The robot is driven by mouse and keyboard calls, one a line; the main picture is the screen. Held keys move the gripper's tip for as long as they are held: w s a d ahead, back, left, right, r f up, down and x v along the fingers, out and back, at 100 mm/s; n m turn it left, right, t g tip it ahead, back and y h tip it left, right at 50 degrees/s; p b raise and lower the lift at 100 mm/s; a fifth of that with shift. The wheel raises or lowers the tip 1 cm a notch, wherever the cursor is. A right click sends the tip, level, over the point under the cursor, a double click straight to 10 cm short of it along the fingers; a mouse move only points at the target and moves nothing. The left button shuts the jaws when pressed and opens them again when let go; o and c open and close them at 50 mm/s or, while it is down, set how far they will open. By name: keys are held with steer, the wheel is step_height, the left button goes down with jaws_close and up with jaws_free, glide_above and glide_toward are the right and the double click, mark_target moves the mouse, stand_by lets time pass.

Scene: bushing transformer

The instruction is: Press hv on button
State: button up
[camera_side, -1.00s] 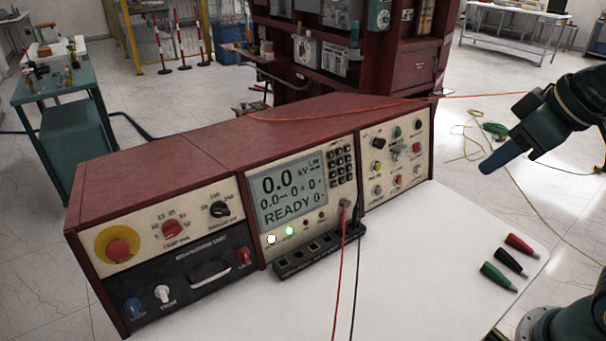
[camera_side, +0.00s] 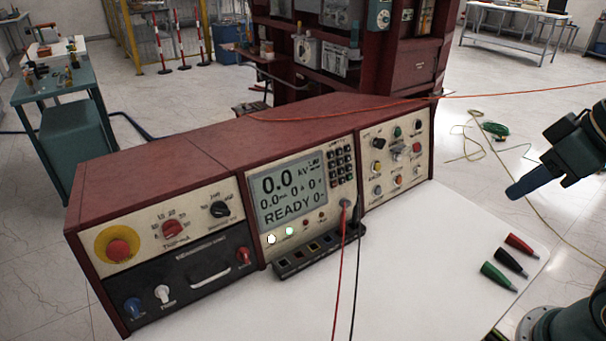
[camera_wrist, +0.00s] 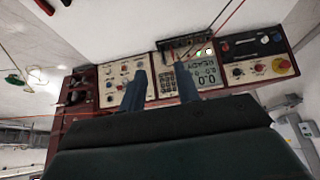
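A red-cased test console (camera_side: 160,170) stands on a white table, its screen (camera_side: 290,192) reading "0.0 kV" and "READY". Its right panel (camera_side: 403,176) carries several buttons, among them a green one (camera_side: 397,132), a red one (camera_side: 416,147) and a yellow one (camera_side: 376,167); I cannot read which label says HV on. My gripper (camera_side: 512,191) is in the air to the right of the console, well apart from it. In the wrist view my gripper (camera_wrist: 161,84) has two blue fingers spread with a gap and nothing between them. The console appears upside down there.
Red, black and green plugs (camera_side: 503,260) lie on the table's right end. Red and black leads (camera_side: 341,260) run from the console over the table front. A black socket strip (camera_side: 306,257) sits below the screen. An orange cable (camera_side: 340,112) crosses the console top.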

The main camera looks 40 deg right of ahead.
jaws_close()
stand_by(1.5)
